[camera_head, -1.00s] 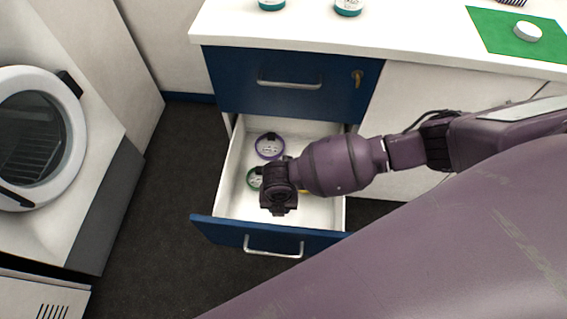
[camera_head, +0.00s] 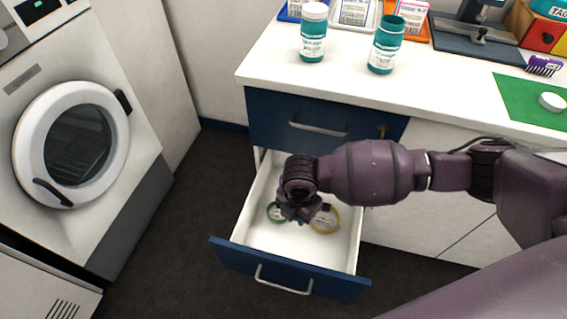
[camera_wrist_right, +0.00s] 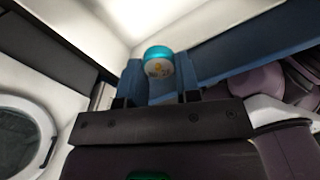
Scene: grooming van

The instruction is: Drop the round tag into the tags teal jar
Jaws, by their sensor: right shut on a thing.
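My right gripper (camera_head: 297,208) is above the open drawer. In the right wrist view its fingers (camera_wrist_right: 162,80) are shut on a small round tag (camera_wrist_right: 159,62) with a teal rim and a pale, gold-marked face. The tag cannot be made out in the head view. Two teal jars stand on the counter: one with a white lid (camera_head: 313,36) and, to its right, one that looks open at the top (camera_head: 387,48). Their labels are too small to read, so I cannot tell which is for tags. My left gripper is not in view.
The open drawer (camera_head: 290,243) holds a green round item (camera_head: 276,212) and a yellow one (camera_head: 325,219). Labelled trays (camera_head: 355,14) stand behind the jars. A green mat (camera_head: 522,98) with a white disc (camera_head: 552,101) lies right. The counter front (camera_head: 330,85) is clear.

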